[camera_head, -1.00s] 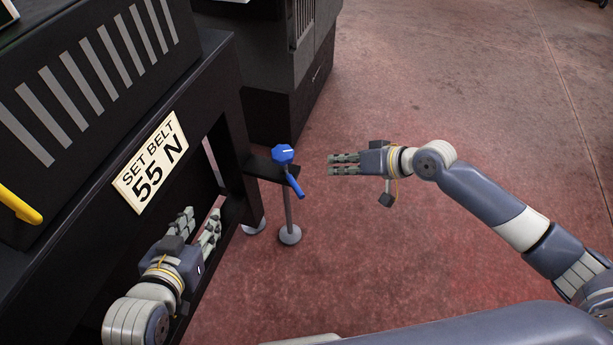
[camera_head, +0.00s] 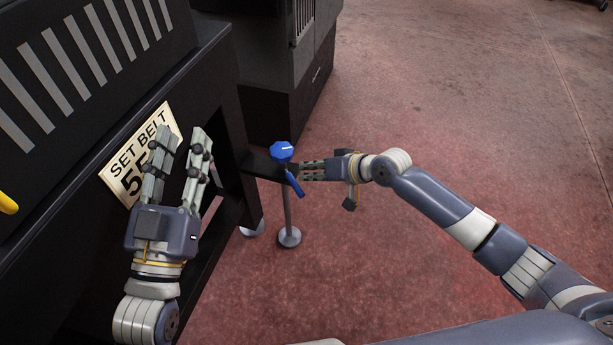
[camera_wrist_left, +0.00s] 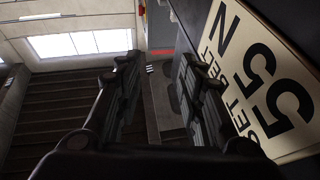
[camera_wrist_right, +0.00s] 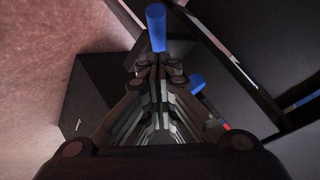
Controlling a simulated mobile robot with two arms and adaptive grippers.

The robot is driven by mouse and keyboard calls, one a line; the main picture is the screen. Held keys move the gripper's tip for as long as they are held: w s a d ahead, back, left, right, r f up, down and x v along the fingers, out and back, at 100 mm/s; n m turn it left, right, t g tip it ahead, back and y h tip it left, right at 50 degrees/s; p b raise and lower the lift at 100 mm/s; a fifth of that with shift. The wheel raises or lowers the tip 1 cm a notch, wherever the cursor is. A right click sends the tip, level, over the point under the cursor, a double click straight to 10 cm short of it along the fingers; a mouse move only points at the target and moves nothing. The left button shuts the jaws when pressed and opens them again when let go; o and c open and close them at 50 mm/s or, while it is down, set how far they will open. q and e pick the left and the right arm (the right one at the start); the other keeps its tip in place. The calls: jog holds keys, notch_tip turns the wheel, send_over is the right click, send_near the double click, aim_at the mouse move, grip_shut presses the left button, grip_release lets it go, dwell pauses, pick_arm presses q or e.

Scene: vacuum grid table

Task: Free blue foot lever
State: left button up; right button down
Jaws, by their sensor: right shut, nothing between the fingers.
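The blue lever shows in the head view as a faceted blue knob (camera_head: 282,151) with a blue handle (camera_head: 295,185) sloping down to the right, at the end of a dark shelf (camera_head: 262,166). My right gripper (camera_head: 303,170) is shut and empty, its fingertips close to the right of the lever; contact cannot be told. In the right wrist view a blue cylinder (camera_wrist_right: 156,28) stands just beyond the fingertips, and another blue piece (camera_wrist_right: 197,83) shows right of them. My left gripper (camera_head: 179,138) is open and empty, pointing up before the sign (camera_head: 118,172), away from the lever.
A black machine frame (camera_head: 225,150) fills the left side, with a yellow handle (camera_head: 7,203) at the edge. A thin post (camera_head: 288,215) with a round foot stands below the lever. A dark cabinet (camera_head: 285,100) stands behind. The red floor (camera_head: 450,120) at the right is clear.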

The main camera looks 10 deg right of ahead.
aim_at(292, 182)
pick_arm(q)
jog(key=shift+s+r+t, duration=0.25)
jog(key=shift+r+t, duration=0.05)
jog(key=shift+r, duration=0.2)
jog(key=shift+s+r+t, duration=0.2)
jog(key=shift+r+t, duration=0.1)
jog(key=shift+r, duration=0.2)
pick_arm(e)
jog(key=shift+s+a+f, duration=0.15)
jog(key=shift+a+f, duration=0.2)
jog(key=shift+f, duration=0.2)
